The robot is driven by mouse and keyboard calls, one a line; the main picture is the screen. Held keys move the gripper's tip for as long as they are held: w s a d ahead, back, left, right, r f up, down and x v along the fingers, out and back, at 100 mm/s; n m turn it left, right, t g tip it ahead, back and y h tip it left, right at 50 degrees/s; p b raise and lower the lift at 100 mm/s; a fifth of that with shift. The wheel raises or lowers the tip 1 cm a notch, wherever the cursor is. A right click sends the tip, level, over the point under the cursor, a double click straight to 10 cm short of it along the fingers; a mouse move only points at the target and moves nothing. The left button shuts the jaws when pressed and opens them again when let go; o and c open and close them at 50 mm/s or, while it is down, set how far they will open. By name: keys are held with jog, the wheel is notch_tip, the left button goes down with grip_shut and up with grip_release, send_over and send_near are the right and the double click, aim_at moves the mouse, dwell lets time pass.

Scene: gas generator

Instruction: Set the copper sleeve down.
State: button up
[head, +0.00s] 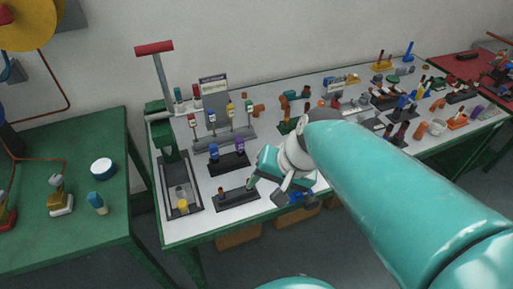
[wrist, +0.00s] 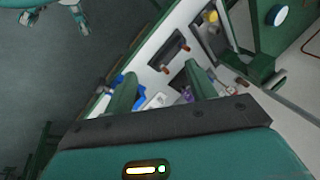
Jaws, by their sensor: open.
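Two small copper-coloured pieces stand in a dark holder (head: 237,196) near the table's front edge. I cannot tell which one is the copper sleeve. My gripper (head: 265,190) is just right of that holder in the head view. In the wrist view its two fingers (wrist: 160,73) are spread apart, with nothing held between them. The nearer copper piece shows beyond the gap, apart from the fingers.
A dark stand with blue and purple pieces (head: 229,163) is behind the holder. A long dark tray with a yellow-topped piece (head: 182,206) is at left, below a red-handled press (head: 155,48). Many small parts crowd the table's right half. A green table (head: 60,240) stands left.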

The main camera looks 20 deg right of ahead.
jog(key=r+n+h, duration=0.1)
jog(key=n, duration=0.1)
jog(key=s+r+n+t+h, duration=0.1)
jog(key=r+n, duration=0.1)
jog(key=r+n+t+h, duration=0.1)
jog(key=r, duration=0.1)
jog(key=shift+s+a+r+n, duration=0.1)
jog(key=shift+s+a+n, duration=0.25)
jog(key=shift+s+n, duration=0.05)
